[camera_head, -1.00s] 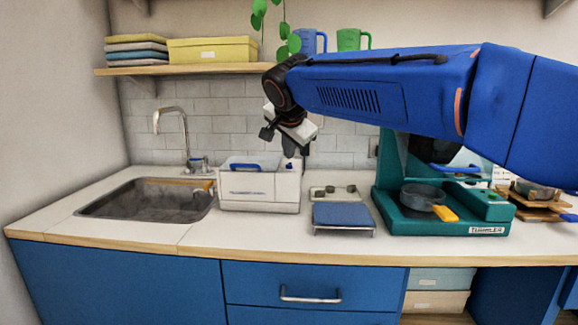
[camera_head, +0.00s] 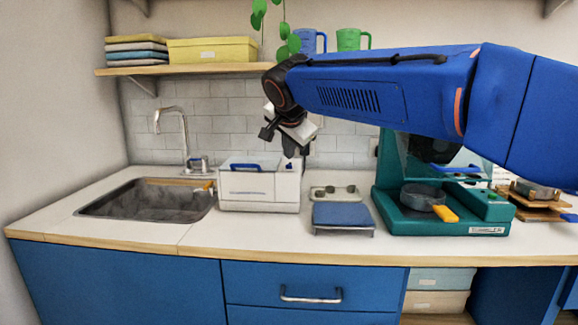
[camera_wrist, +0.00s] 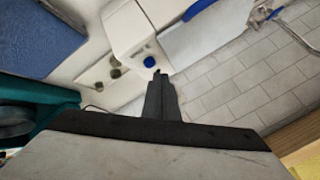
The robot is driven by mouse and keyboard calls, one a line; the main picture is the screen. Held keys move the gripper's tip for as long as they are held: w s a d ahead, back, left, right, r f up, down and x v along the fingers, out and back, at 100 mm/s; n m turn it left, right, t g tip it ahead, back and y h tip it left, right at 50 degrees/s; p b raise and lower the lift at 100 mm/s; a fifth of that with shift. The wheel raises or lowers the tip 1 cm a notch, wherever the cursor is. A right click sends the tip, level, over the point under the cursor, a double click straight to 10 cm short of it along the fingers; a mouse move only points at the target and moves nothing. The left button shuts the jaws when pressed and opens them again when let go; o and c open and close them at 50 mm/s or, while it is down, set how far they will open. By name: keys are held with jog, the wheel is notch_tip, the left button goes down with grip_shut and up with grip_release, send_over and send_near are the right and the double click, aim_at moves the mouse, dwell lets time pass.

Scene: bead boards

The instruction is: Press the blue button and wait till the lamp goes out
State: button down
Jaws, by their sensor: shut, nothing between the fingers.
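The white box-shaped appliance (camera_head: 258,193) stands on the counter right of the sink. In the wrist view the blue button (camera_wrist: 149,63) sits on the appliance's white top (camera_wrist: 131,30), near one end. My gripper (camera_head: 290,153) is shut and empty, pointing down over the right end of the appliance. In the wrist view its fingertips (camera_wrist: 157,73) are right beside the button in the picture; I cannot tell whether they touch it. The button is hard to make out in the head view. I cannot make out a lamp or its state.
A blue pad on a stand (camera_head: 342,215) and a small tray with round pieces (camera_head: 335,192) lie to the right. A teal machine (camera_head: 398,222) with a grey pan (camera_head: 422,197) stands farther right. The sink (camera_head: 146,203) is at left. A shelf (camera_head: 190,69) hangs above.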

aim_at(289, 170)
jog(key=shift+f, duration=0.15)
jog(key=shift+f, duration=0.3)
jog(key=shift+f, duration=0.35)
dwell(1.0)
jog(key=shift+r, duration=0.1)
dwell(0.4)
jog(key=shift+r, duration=0.7)
jog(key=shift+r, duration=2.5)
jog(key=shift+s, duration=0.1)
